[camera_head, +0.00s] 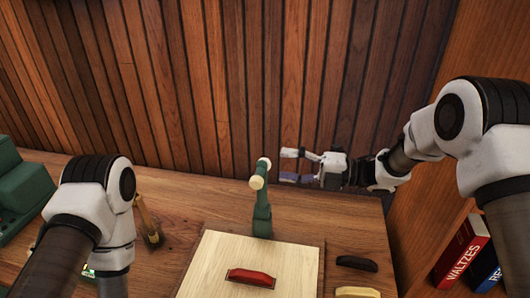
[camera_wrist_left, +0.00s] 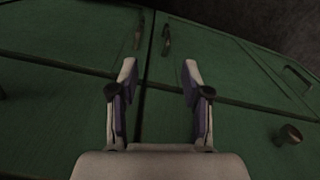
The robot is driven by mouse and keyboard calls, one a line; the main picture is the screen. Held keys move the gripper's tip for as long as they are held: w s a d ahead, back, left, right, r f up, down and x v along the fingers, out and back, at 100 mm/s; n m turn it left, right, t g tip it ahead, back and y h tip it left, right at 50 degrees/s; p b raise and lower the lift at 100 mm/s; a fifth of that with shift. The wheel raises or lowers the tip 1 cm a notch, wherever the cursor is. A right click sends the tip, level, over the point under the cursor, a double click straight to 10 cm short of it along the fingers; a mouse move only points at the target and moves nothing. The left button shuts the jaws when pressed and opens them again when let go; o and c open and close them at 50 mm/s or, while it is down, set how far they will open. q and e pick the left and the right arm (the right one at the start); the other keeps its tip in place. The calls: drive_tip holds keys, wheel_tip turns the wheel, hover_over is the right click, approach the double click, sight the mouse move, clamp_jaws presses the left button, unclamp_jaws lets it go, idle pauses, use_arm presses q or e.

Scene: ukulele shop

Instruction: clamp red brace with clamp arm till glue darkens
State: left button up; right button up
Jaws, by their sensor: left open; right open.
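The red brace (camera_head: 251,277) lies on a pale wooden board (camera_head: 290,258) on the bench. The green clamp arm (camera_head: 262,212) stands upright at the board's back edge, with a cream knob (camera_head: 257,182) near its top. My right gripper (camera_head: 288,165) is open and empty. In the head view it shows just right of the top of the clamp arm; I cannot tell whether they touch. My left gripper (camera_wrist_left: 157,72) is open and empty in the left wrist view, over green cabinet fronts. It is hidden in the head view, where only the left arm shows.
A black brace (camera_head: 356,263) and a yellow brace (camera_head: 357,292) lie right of the board. A small brown item (camera_head: 150,228) stands behind my left arm. Green boxes (camera_head: 20,185) sit at the far left. Books (camera_head: 463,252) stand on a shelf at right. Plank wall behind.

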sight(265, 163)
drive_tip(key=a+p, duration=0.1)
drive_tip(key=a, duration=0.2)
drive_tip(key=w+a+p, duration=0.1)
drive_tip(key=a, duration=0.2)
drive_tip(key=shift+w, duration=0.1)
drive_tip(key=shift+w+f, duration=0.1)
drive_tip(key=shift+w, duration=0.05)
drive_tip(key=shift+s, duration=0.3)
drive_tip(key=shift+s+d+r, duration=0.1)
drive_tip(key=shift+r, duration=0.15)
drive_tip(key=c, duration=0.5)
clamp_jaws()
